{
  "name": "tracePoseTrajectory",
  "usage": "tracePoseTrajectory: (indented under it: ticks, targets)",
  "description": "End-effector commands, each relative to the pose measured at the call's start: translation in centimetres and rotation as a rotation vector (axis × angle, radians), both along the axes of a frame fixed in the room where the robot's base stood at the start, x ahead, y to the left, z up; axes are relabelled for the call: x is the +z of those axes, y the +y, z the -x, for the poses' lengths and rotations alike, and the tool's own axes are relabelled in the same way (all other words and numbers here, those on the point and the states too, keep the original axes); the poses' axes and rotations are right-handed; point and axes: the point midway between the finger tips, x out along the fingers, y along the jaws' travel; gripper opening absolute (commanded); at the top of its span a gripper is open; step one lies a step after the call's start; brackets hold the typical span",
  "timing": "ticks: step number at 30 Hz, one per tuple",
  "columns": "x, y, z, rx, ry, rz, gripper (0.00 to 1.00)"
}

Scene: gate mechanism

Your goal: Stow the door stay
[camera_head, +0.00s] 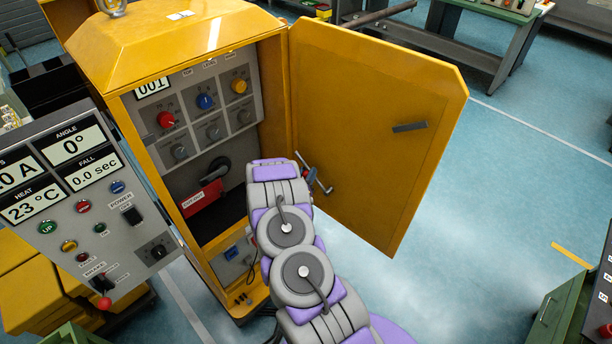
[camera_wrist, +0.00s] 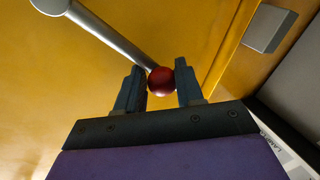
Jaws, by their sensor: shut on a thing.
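The door stay (camera_wrist: 112,42) is a grey metal rod with a red ball knob (camera_wrist: 160,80) at its end. In the wrist view it runs from a round pivot at the upper left down to the knob. My gripper (camera_wrist: 160,86) is shut on the knob, one dark finger on each side. In the head view the stay (camera_head: 325,187) shows as a short rod beside the inner face of the open yellow door (camera_head: 385,110). My gripper (camera_head: 311,176) is there too, partly hidden by my arm.
The yellow cabinet (camera_head: 170,40) stands open, with knobs and a black rotary switch (camera_head: 214,172) bearing a red tag (camera_head: 202,199) inside. A grey control panel (camera_head: 90,205) is at the left. A small dark bracket (camera_head: 410,127) is on the door.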

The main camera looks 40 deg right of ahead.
Motion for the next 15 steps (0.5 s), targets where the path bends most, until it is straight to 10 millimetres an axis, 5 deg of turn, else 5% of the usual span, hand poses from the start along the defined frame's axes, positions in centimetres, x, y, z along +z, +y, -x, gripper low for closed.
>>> tracePoseTrajectory:
  ticks: [11,12,15]
  targets:
    - [-0.30,0.04,0.06,0.001,-0.001,-0.007,0.00]
    - [-0.31,0.03,0.08,0.002,0.000,-0.008,0.38]
    - [-0.27,0.00,0.09,0.000,-0.001,-0.007,0.47]
